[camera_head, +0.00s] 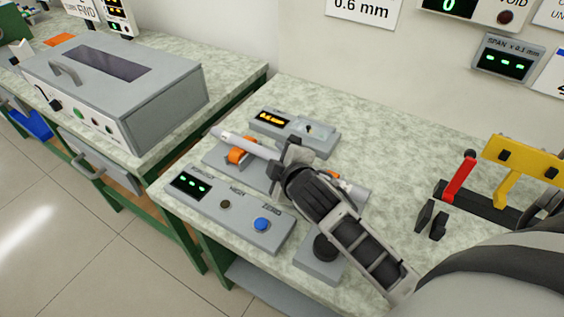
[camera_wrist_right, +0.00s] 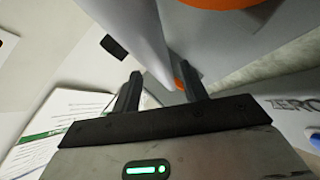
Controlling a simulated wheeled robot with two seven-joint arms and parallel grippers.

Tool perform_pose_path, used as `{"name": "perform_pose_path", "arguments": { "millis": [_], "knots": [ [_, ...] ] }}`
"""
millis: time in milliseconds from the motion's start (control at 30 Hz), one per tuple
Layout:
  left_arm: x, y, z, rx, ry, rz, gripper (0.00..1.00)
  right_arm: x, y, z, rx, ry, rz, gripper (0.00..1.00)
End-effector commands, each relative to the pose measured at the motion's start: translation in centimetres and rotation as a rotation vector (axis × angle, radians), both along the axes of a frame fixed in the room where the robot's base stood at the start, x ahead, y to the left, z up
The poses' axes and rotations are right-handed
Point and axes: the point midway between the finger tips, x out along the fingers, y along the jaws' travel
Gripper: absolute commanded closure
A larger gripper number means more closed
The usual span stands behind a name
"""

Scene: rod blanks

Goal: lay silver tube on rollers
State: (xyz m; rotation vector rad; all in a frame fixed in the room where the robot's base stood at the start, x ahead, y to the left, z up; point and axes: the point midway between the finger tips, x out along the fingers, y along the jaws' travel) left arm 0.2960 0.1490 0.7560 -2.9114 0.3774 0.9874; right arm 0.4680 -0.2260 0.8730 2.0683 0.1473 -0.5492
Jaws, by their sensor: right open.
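The silver tube (camera_head: 238,139) lies across the grey roller stand (camera_head: 216,156) on the middle bench, above the orange roller (camera_head: 240,154) at its left end. More orange (camera_head: 334,174) shows at the right end, partly behind my gripper. My right gripper (camera_head: 284,165) is open at the tube's right part and hides it there. In the right wrist view the tube (camera_wrist_right: 143,38) runs down between the two dark fingers (camera_wrist_right: 160,90), and orange (camera_wrist_right: 222,2) shows beside it. Whether the tube touches both rollers is hidden. My left gripper is out of view.
A grey control box (camera_head: 222,210) with a blue button stands in front of the roller stand. A display unit (camera_head: 293,130) stands behind it. A yellow and red fixture (camera_head: 512,165) is at the right. A grey lidded machine (camera_head: 120,85) stands on the left bench.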

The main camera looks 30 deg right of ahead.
Motion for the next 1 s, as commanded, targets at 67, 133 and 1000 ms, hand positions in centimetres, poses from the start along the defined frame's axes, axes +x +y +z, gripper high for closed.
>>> {"name": "perform_pose_path", "arguments": {
  "millis": [67,133,1000],
  "knots": [
    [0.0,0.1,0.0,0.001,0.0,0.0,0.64,-0.6,0.1,0.2,-0.001,0.001,0.001,0.57],
    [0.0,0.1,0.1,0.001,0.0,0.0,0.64,-1.5,0.2,0.7,-0.001,0.001,0.001,0.57],
    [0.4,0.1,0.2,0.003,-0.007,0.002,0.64,-10.7,1.4,5.3,0.0,0.0,0.0,0.57]
  ]
}}
